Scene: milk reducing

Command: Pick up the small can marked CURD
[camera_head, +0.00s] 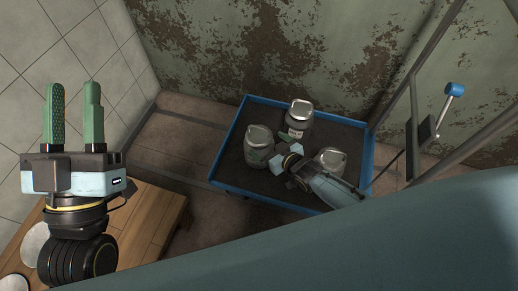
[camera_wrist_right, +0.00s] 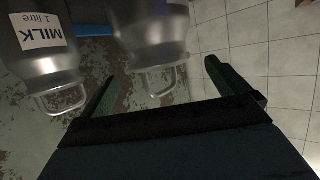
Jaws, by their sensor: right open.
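Three metal cans with lids stand in a blue-rimmed tray: a left can (camera_head: 259,146), a back can (camera_head: 299,112) with a pale label, and a right can (camera_head: 332,160). I cannot read CURD on any of them. My right gripper (camera_head: 280,143) is among the cans, close to the left one. In the right wrist view, its open fingers (camera_wrist_right: 163,88) have a can (camera_wrist_right: 155,35) with a wire handle ahead between them; its label does not show. A can marked MILK 1 litre (camera_wrist_right: 45,45) is beside it. My left gripper (camera_head: 73,115) is open, empty and upright, far from the tray.
A wooden bench (camera_head: 150,215) with pale round things is at lower left. A metal frame (camera_head: 415,120) stands at right. A stained wall is behind.

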